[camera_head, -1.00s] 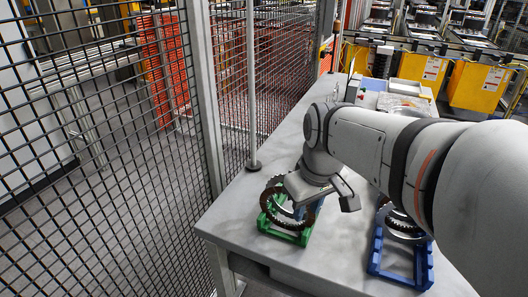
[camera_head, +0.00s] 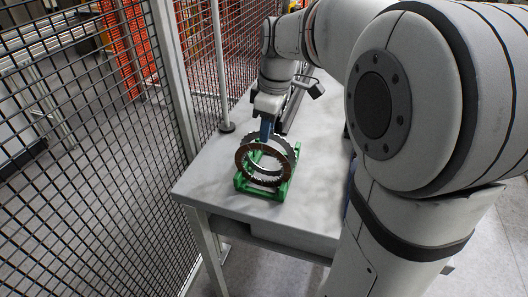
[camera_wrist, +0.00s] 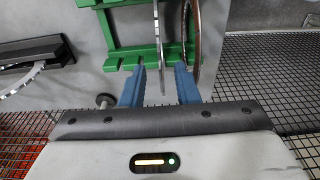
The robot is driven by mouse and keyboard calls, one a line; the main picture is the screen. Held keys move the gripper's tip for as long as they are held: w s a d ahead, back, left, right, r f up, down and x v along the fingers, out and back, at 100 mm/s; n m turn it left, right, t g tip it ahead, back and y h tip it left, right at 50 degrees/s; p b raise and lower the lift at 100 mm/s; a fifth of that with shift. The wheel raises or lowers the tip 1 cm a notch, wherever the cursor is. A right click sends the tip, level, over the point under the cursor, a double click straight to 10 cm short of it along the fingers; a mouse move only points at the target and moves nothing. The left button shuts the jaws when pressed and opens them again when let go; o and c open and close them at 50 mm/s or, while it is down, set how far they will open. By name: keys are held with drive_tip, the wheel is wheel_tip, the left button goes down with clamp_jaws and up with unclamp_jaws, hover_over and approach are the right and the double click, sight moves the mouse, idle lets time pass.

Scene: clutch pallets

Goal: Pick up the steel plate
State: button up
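The steel plate (camera_head: 287,150) is a toothed silver ring standing upright in the green pallet (camera_head: 283,191). A brown ring (camera_head: 243,163) stands just in front of it in the same pallet. My gripper (camera_head: 267,130) points down at the plate's top from behind. In the wrist view my gripper (camera_wrist: 161,70) has its two blue fingers apart. The steel plate (camera_wrist: 157,40) shows edge-on between them, with no clear contact. The brown ring (camera_wrist: 195,45) is outside the right finger. The green pallet (camera_wrist: 118,52) lies beyond the fingertips.
The grey table (camera_head: 225,180) has free room around the green pallet. A wire mesh fence (camera_head: 90,170) stands close along its left side, with a thin post (camera_head: 220,80). In the wrist view a black holder (camera_wrist: 35,52) with a silver ring lies at left.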

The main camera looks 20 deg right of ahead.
drive_tip(key=shift+a+f, duration=0.15)
drive_tip(key=shift+f, duration=1.2)
drive_tip(key=shift+c, duration=0.6)
clamp_jaws()
